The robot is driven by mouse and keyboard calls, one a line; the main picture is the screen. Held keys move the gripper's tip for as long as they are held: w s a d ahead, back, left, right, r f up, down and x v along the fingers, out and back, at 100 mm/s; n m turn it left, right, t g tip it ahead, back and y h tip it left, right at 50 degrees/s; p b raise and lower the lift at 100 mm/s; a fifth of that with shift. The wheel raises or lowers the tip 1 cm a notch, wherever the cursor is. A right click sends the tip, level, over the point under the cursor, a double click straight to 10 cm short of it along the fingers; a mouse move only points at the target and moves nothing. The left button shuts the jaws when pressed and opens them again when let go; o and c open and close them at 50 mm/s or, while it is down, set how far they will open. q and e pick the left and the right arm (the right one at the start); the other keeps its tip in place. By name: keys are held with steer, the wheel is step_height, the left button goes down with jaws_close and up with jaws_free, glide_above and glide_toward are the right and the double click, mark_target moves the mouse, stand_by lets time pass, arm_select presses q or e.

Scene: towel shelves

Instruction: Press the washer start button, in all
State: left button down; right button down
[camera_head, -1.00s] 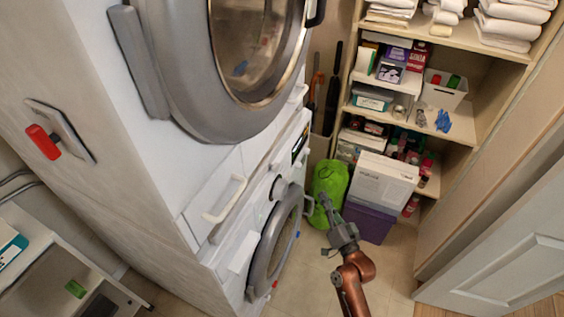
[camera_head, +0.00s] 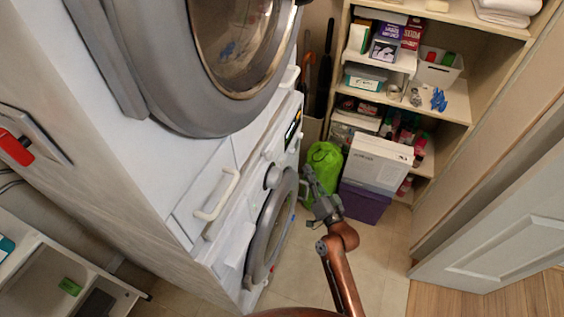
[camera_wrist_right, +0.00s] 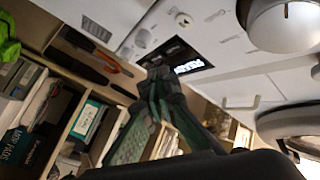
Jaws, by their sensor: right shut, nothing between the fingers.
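The washer (camera_head: 237,246) is the lower white machine of a stack, with a round grey-rimmed door. Its control panel carries a knob (camera_head: 272,177) and a dark lit display (camera_head: 293,128). In the right wrist view the display (camera_wrist_right: 188,66) and a large knob (camera_wrist_right: 290,27) show close up, with small round marks or buttons (camera_wrist_right: 143,38) on the white panel; which is the start button I cannot tell. My right gripper (camera_head: 307,172) is shut and empty, in front of the panel and apart from it in the head view. Its fingertips (camera_wrist_right: 160,76) appear just below the display in the wrist view. My left gripper is not in view.
A second machine with a large round door (camera_head: 245,45) sits above the washer. A green bag (camera_head: 323,160), a white box (camera_head: 378,163) and a purple bin (camera_head: 363,203) stand behind my right gripper, before stocked shelves (camera_head: 455,105). Floor is clear towards the door (camera_head: 500,235).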

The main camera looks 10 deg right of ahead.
mark_target(282, 162)
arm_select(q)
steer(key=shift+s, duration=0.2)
arm_select(e)
steer(key=w+a, duration=0.3)
steer(key=a, duration=0.2)
steer(key=shift+w, duration=0.2)
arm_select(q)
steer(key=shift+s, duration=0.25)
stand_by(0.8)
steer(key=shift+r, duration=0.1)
arm_select(e)
steer(key=shift+a, duration=0.15)
arm_select(q)
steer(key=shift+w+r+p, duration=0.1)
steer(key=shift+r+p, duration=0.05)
steer(key=shift+p, duration=0.15)
arm_select(e)
steer(key=shift+w+a, duration=0.2)
steer(key=shift+a, duration=0.05)
